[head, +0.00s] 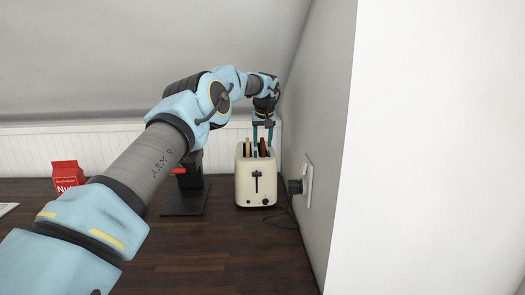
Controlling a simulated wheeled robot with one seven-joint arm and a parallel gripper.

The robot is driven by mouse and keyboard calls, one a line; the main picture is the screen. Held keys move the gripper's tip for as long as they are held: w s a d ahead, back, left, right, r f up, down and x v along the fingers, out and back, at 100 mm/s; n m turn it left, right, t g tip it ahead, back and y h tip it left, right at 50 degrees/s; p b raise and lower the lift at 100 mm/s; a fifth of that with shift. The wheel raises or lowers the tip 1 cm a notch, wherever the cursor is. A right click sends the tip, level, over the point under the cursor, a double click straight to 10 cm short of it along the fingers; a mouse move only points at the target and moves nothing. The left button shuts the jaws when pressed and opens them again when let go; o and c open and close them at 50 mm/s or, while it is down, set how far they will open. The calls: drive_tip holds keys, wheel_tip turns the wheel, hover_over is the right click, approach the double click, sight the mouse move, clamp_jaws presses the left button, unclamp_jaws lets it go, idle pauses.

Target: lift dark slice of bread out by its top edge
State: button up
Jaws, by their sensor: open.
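A cream toaster (243,188) stands upright on the dark wooden counter, close to the right wall. The top edge of a dark slice of bread (262,148) shows in its right slot. A lighter slice (247,149) stands in the left slot. My gripper (262,142) points down over the toaster, its two teal fingers open. In this view the fingers appear on either side of the dark slice's top edge. I cannot tell whether they touch it or how they line up in depth.
A wall socket with a dark plug (296,187) is on the right wall, and a cord lies nearby. A black stand with a red part (184,200) is left of the toaster. A red carton (68,177) stands farther left. The front counter (210,255) is clear.

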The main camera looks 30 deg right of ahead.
drive_tip(key=shift+w+f, duration=0.1)
drive_tip(key=shift+f, duration=0.1)
clamp_jaws()
idle(0.3)
idle(1.0)
